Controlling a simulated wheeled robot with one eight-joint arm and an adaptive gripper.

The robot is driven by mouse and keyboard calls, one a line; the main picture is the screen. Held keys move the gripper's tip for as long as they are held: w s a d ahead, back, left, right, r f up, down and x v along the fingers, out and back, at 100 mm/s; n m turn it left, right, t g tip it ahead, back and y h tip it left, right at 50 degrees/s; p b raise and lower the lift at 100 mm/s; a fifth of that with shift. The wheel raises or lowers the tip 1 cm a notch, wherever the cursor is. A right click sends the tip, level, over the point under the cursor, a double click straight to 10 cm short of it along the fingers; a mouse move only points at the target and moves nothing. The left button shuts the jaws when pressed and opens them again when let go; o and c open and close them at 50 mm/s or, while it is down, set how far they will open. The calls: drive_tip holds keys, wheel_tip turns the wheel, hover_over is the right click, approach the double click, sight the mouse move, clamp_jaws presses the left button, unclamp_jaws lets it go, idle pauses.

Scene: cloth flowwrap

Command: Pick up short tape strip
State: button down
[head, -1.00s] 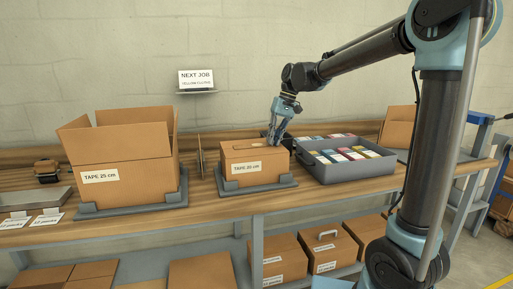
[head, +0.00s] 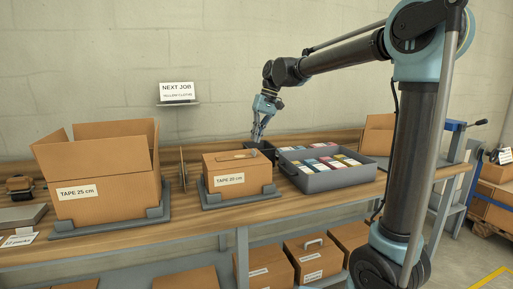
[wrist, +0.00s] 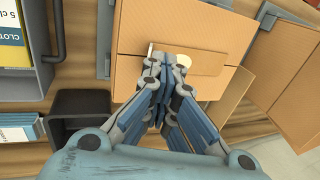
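A closed cardboard carton (head: 236,179) labelled TAPE 25 cm stands in a grey holder. The strip also shows on the carton in the head view (head: 236,157). My gripper (head: 257,139) is above the bench, behind the carton's right side. In the wrist view its fingertips (wrist: 165,62) are together and cover the strip's near part. I see nothing clearly held between them; contact with the strip cannot be told.
A small dark bin (wrist: 81,122) stands beside the carton. A grey tray (head: 325,176) of coloured packs is to the right. A large open box (head: 95,185) stands left, with a thin upright panel (head: 183,168) between the boxes.

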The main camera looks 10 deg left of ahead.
wheel_tip(320, 180, up, 5)
drive_tip(key=shift+f, duration=0.15)
drive_tip(key=shift+c, duration=2.4)
unclamp_jaws()
